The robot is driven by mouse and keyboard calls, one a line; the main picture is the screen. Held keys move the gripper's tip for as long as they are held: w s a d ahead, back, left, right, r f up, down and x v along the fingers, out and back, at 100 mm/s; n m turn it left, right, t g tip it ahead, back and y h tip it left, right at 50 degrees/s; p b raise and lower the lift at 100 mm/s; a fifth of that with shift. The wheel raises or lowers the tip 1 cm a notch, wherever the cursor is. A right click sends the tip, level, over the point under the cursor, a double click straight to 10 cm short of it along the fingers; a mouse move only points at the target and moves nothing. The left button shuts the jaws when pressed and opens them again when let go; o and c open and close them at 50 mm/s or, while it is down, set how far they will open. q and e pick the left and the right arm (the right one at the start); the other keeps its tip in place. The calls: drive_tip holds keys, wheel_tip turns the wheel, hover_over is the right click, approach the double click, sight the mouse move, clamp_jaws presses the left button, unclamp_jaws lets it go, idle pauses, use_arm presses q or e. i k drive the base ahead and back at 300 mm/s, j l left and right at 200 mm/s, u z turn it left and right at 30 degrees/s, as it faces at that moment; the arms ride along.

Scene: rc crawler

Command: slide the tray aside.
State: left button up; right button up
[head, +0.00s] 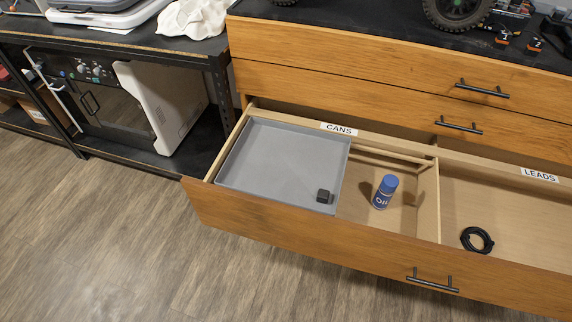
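A grey shallow tray (282,161) sits in the left part of the open bottom drawer (300,232). A small black block (323,196) is in the tray's front right corner. The tray fills the left part of the section labelled CANS (339,129). A blue can (384,192) stands upright to the right of the tray, in the same section, with a gap between them. What lies under the tray is hidden. Neither of my grippers is in view.
A wooden divider (428,200) separates the CANS section from the LEADS section (539,174), which holds a coiled black cable (477,239). Two closed drawers are above. A black shelf unit (215,85) stands at left. The wooden floor (100,230) in front is clear.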

sight(300, 167)
drive_tip(key=k+l+u, duration=0.5)
drive_tip(key=u, duration=0.2)
drive_tip(key=k+l+u, duration=0.2)
drive_tip(key=u, duration=0.15)
drive_tip(key=k, duration=0.1)
